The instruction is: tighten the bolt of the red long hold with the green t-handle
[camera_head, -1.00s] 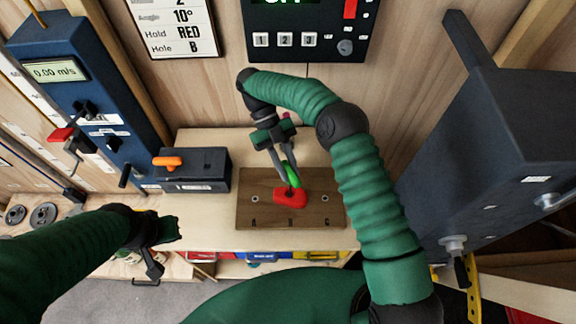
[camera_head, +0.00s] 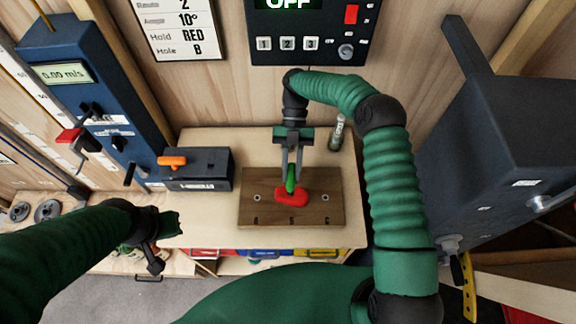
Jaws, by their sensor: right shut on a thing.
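The red long hold (camera_head: 292,198) lies on the middle of the brown wooden board (camera_head: 255,213), covering its middle hole. The green t-handle (camera_head: 290,177) stands over the hold, its lower end at the hold. My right gripper (camera_head: 291,174) points down from above and is shut on the green t-handle. Whether the t-handle's tip sits in the bolt is hidden. The bolt itself cannot be seen. My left gripper (camera_head: 165,242) is low at the left, in front of the bench edge and away from the board; its finger opening is unclear.
A dark box with an orange handle (camera_head: 198,168) stands left of the board. A grey cylinder (camera_head: 337,133) stands behind right. A blue device with a display (camera_head: 90,90) is at left, a large dark machine (camera_head: 490,150) at right. The wall sign (camera_head: 178,25) reads RED, B.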

